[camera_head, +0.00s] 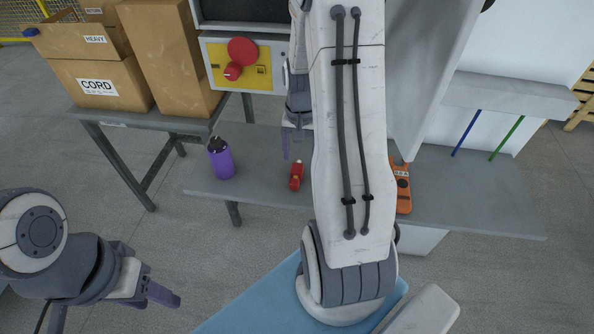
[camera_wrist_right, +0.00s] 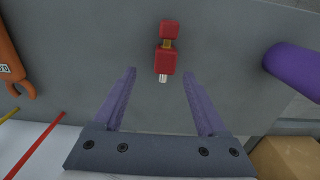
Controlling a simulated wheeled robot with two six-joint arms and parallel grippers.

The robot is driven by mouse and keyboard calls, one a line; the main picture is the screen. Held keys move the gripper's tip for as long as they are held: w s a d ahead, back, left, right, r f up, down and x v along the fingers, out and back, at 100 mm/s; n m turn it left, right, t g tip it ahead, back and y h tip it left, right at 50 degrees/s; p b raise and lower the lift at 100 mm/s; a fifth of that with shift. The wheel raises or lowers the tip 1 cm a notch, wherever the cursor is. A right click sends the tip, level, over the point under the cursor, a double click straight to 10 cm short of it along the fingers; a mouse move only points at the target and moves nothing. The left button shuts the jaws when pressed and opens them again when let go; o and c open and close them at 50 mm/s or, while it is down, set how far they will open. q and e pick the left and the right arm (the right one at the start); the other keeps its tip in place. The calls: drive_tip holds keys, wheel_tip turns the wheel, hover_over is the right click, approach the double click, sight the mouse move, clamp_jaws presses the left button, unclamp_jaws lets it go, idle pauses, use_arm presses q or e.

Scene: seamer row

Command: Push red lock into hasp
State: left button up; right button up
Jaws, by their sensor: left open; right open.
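The red lock (camera_head: 297,175) lies on the grey bench. In the right wrist view the lock (camera_wrist_right: 165,62) shows two red parts, a brass-coloured band between them and a pale metal end. My right gripper (camera_head: 291,146) is open above the bench near the lock. Its purple fingers (camera_wrist_right: 158,75) are spread and empty, with the lock just beyond the tips. An orange piece with dark holes (camera_head: 403,188), possibly the hasp, lies partly behind my right arm; its hooked end (camera_wrist_right: 20,88) shows in the wrist view. My left gripper (camera_head: 162,294) is open and empty, low at the left.
A purple bottle (camera_head: 222,162) stands on the bench left of the lock. A yellow panel with red knobs (camera_head: 240,65) is behind. Cardboard boxes (camera_head: 95,60) sit on a table at the left.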

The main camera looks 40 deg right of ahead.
sight(297, 167)
drive_tip(key=f, duration=0.2)
drive_tip(key=a+f, duration=0.1)
drive_tip(key=f, duration=0.1)
drive_tip(key=shift+w+f+p, duration=0.1)
drive_tip(key=shift+p, duration=0.2)
drive_tip(key=shift+f, duration=0.55)
clamp_jaws()
